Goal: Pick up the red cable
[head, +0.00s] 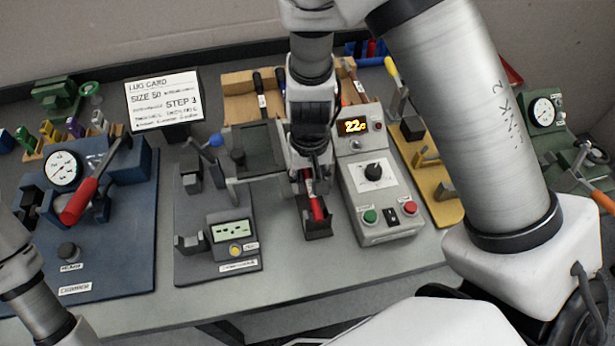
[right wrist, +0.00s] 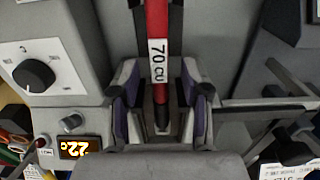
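The red cable (head: 317,207) lies in a dark holder (head: 318,229) on the bench, left of the grey control box. In the right wrist view, the red cable (right wrist: 157,20) carries a white "70 CU" label and runs between my fingers. My right gripper (head: 308,182) is right above the cable, pointing down, and hides its far part. In the right wrist view, the right gripper (right wrist: 160,103) is open, with a finger on each side of the cable and visible gaps. My left arm shows at the lower left edge; its gripper is out of view.
The grey control box (head: 398,220) reading "22c" stands close on the right. A measuring fixture (head: 215,270) is on the left. A blue crimper (head: 120,250) with a red handle is farther left. A wooden rack (head: 237,85) stands behind, with a card (head: 165,100) beside it.

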